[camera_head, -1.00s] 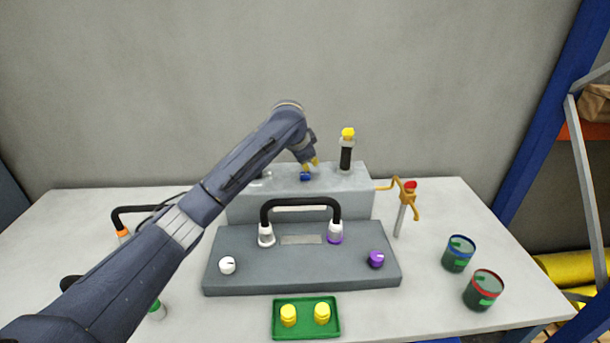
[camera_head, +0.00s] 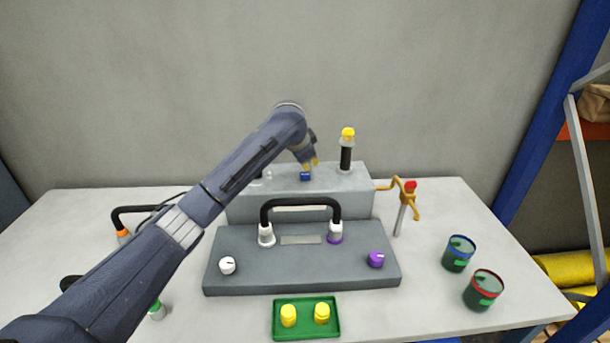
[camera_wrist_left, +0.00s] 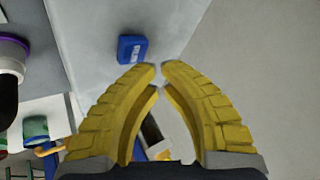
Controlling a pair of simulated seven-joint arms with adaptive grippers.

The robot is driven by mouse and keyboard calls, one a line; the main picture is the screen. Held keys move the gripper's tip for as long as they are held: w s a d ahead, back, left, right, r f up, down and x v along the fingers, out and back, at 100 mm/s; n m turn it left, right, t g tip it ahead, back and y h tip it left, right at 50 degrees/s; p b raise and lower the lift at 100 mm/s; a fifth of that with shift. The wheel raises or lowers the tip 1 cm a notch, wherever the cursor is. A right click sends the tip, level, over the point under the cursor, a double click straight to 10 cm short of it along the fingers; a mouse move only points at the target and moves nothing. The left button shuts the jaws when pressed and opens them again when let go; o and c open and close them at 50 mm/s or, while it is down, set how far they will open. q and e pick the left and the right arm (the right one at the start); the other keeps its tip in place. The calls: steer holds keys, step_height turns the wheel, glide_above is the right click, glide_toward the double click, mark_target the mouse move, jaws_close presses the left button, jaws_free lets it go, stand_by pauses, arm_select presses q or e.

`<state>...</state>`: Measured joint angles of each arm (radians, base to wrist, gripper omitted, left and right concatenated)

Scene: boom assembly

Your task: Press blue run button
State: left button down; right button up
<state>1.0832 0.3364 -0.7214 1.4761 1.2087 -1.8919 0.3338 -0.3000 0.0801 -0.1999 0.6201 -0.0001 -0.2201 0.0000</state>
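The blue run button (camera_head: 305,176) sits on top of the grey raised box (camera_head: 345,200) at the back of the table. In the left wrist view the blue button (camera_wrist_left: 132,50) shows with lettering on it, just past the fingertips and a little to the left. My left gripper (camera_head: 311,163) is right above and behind the button. In the left wrist view its two yellow fingers (camera_wrist_left: 159,70) have their tips close together with only a narrow gap, and nothing is held between them. I cannot tell whether the fingertips touch the button. My right gripper is not in view.
A black post with a yellow top (camera_head: 347,150) stands on the box beside the gripper. A black arched handle (camera_head: 300,205) rises from the lower panel (camera_head: 300,272) in front.

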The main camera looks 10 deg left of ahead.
arm_select(q)
steer(key=shift+f, duration=1)
stand_by(0.8)
steer(key=shift+r, duration=0.1)
stand_by(0.3)
steer(key=shift+r, duration=0.9)
steer(key=shift+r, duration=0.15)
steer(key=shift+r, duration=2.4)
